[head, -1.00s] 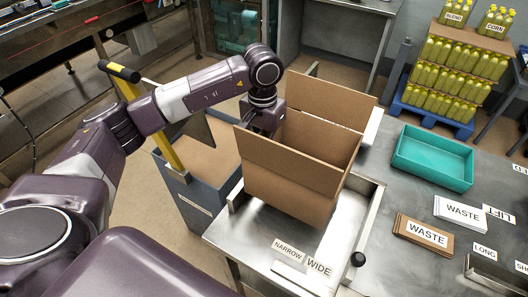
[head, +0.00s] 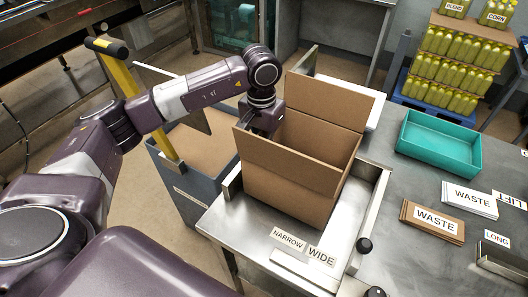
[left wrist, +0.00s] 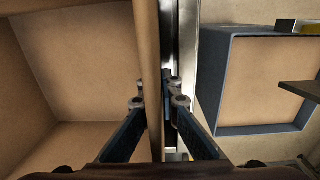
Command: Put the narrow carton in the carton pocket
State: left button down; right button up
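The open brown carton (head: 288,182) stands inside a railed metal bay (head: 235,233) on the steel bench, its far flap upright. NARROW (head: 288,239) and WIDE (head: 321,256) labels lie at the bay's near edge; nothing is marked as the pocket. My left gripper (head: 265,125) is at the carton's left wall. In the left wrist view, my left gripper (left wrist: 158,103) straddles that wall (left wrist: 148,60), one finger inside and one outside, both seeming to touch it. The carton's underside is hidden, so contact with the bay floor cannot be told. My right gripper is not in view.
A grey-blue bin (head: 198,188) with a yellow post (head: 140,105) stands left of the bench. A teal tray (head: 437,148) and brown (head: 433,221) and white (head: 468,199) WASTE stacks lie to the right. Black knobs (head: 364,245) stand at the bay's right side.

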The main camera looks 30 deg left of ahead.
pick_arm(q)
jog(key=shift+a, duration=0.4)
jog(key=c, duration=2.1)
grip_release()
jog(key=shift+a, duration=0.1)
jog(key=r, duration=1.2)
jog(key=shift+d, duration=0.2)
